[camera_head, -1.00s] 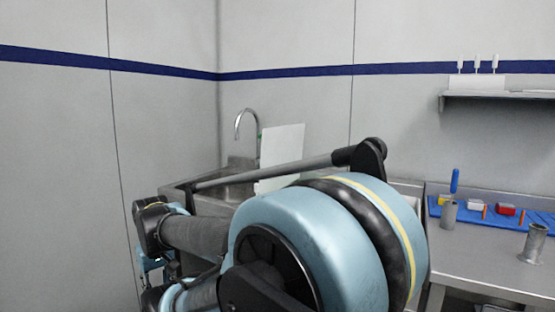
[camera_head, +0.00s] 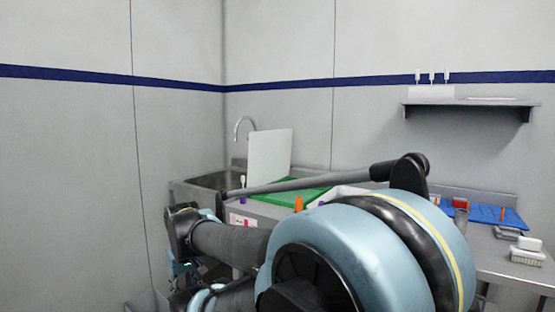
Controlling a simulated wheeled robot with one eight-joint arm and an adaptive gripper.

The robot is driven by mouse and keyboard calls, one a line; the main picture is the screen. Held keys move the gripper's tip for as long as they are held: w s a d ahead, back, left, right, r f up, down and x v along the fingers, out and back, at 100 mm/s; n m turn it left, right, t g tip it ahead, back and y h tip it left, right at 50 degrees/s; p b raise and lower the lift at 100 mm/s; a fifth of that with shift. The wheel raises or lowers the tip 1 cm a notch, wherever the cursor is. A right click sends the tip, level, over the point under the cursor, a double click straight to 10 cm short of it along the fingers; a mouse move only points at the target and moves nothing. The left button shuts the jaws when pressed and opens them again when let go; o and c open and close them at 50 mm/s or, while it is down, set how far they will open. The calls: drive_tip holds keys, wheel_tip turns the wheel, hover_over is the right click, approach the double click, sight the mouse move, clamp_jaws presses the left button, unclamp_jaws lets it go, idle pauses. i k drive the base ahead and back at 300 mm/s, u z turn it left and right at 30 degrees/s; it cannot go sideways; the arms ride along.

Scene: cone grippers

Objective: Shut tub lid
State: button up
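I cannot make out for certain which thing is the tub or its lid. A white flat panel (camera_head: 269,157) stands upright, tilted a little, beside the sink; I cannot tell whether it is a lid. A small pale container (camera_head: 527,252) sits at the right on the metal counter, too small to judge whether it has a lid or is open. My arm fills the lower middle of the view and hides much of the counter. My gripper cannot be made out; the arm's far links run down at the lower left.
A metal sink (camera_head: 222,179) with a curved tap stands in the corner. A green board (camera_head: 305,197) lies partly behind my arm. A blue mat (camera_head: 493,214) with small items is on the right counter (camera_head: 490,258). A shelf (camera_head: 468,102) hangs above.

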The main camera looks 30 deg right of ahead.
sight(269, 151)
drive_tip(key=u, duration=1.15)
drive_tip(key=i, duration=1.95)
drive_tip(key=z, duration=3.4)
